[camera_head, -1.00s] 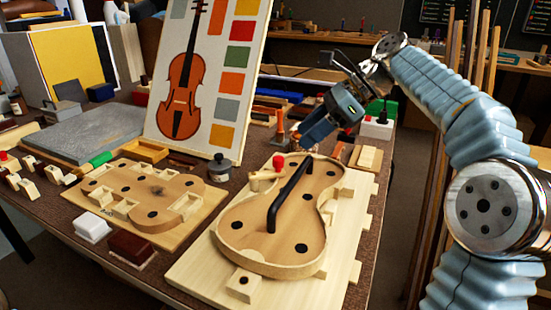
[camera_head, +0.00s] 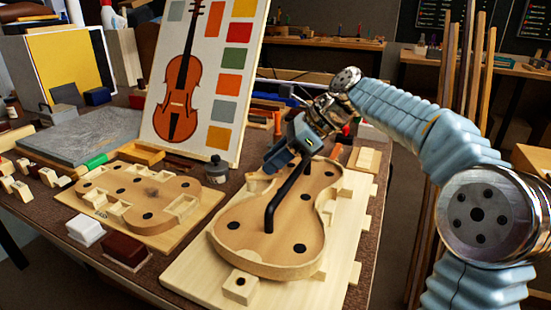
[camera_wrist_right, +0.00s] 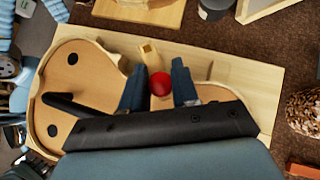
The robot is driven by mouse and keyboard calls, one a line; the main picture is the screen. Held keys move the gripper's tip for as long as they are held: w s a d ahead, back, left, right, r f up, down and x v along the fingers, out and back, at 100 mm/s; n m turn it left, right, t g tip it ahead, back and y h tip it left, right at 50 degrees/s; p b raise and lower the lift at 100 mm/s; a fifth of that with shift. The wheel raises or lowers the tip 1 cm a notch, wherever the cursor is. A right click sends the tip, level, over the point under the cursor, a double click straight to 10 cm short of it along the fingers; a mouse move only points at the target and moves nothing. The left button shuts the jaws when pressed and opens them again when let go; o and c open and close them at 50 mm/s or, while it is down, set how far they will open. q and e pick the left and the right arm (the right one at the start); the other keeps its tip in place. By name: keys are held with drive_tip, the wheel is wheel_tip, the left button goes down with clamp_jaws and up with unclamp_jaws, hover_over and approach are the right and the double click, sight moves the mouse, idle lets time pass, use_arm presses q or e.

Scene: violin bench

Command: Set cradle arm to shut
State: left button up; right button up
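The cradle (camera_head: 262,240) is a violin-shaped wooden form with a raised rim on a pale board (camera_head: 195,275). A dark bent bar (camera_head: 285,195) rises over it. A small wooden arm (camera_wrist_right: 148,52) with a red ball knob (camera_wrist_right: 160,84) shows in the right wrist view at the cradle's waist. My right gripper (camera_head: 277,160) is over the cradle's waist, and its fingers stand open on either side of the red knob (camera_wrist_right: 160,88). I cannot tell whether they touch it. In the head view the gripper hides the knob. My left gripper is not in view.
A second, flatter violin form (camera_head: 140,195) lies to the left. A dark red block (camera_head: 126,248) and a white block (camera_head: 86,230) are in front of it. A violin chart board (camera_head: 215,90) stands behind. A dark round jar (camera_head: 217,170) sits close left of the cradle.

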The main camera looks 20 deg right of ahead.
clamp_jaws()
drive_tip(key=shift+s+r+m+t+p, duration=0.3)
drive_tip(key=shift+m+p, duration=0.2)
drive_tip(key=shift+p, duration=0.25)
drive_tip(key=shift+s+a+f+m+h, duration=0.1)
drive_tip(key=shift+s+f+m+h, duration=0.05)
drive_tip(key=shift+f+m+h, duration=0.15)
drive_tip(key=o, duration=0.5)
unclamp_jaws()
drive_tip(key=p+v, duration=0.1)
drive_tip(key=v, duration=1.2)
drive_tip(key=shift+s+r, duration=0.2)
drive_tip(key=shift+s, duration=0.15)
